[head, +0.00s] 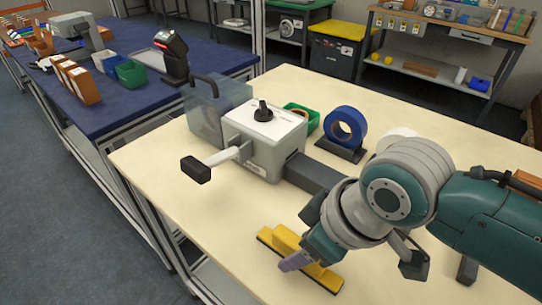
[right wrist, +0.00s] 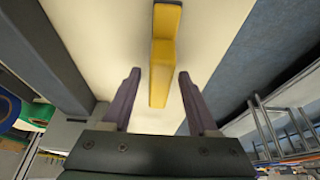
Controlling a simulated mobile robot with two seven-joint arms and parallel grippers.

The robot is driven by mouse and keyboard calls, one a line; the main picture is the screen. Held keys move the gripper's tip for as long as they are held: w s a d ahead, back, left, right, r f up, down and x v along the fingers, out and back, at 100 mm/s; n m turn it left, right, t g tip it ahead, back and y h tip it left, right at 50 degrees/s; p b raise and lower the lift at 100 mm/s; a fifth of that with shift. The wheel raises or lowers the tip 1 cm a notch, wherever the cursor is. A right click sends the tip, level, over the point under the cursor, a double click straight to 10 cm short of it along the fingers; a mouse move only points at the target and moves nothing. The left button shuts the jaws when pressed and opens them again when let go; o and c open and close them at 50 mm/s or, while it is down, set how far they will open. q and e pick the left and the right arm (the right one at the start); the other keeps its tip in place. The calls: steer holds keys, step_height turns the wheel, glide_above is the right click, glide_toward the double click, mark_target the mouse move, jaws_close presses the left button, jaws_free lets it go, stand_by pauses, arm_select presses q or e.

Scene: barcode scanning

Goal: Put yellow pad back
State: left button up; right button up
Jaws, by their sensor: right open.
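The yellow pad (head: 285,239) lies on the cream tabletop near its front edge, with a dark strip along its lower side. My right gripper (head: 300,261) is just over it, and one finger covers part of the pad in the head view. In the right wrist view, the yellow pad (right wrist: 165,50) is in line with the gap between the two purple fingers of my open right gripper (right wrist: 156,80). Space shows on both sides of it. I cannot tell how far down the fingers reach. My left gripper is not in view.
A grey device with a knob and a handled lever (head: 262,138) stands on the table (head: 165,185) left of my arm. Behind it are a blue tape roll (head: 345,127) and a green bin (head: 302,115). A blue bench (head: 105,115) stands at the left.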

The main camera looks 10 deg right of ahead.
steer(key=shift+r, duration=0.3)
steer(key=p+v, duration=0.4)
steer(key=v, duration=0.7)
steer(key=s+d+r+m+h, duration=0.1)
steer(key=s+d+m, duration=0.1)
steer(key=s, duration=0.4)
steer(key=s+d+r+m+h, duration=0.1)
steer(key=s+d+r+m, duration=0.1)
steer(key=s, duration=0.4)
steer(key=shift+s+d+m+h, duration=0.3)
steer(key=shift+s+d+m, duration=0.1)
steer(key=shift+d+m, duration=0.4)
step_height(320, 180, up, 37)
steer(key=p, duration=3.7)
steer(key=shift+a, duration=0.1)
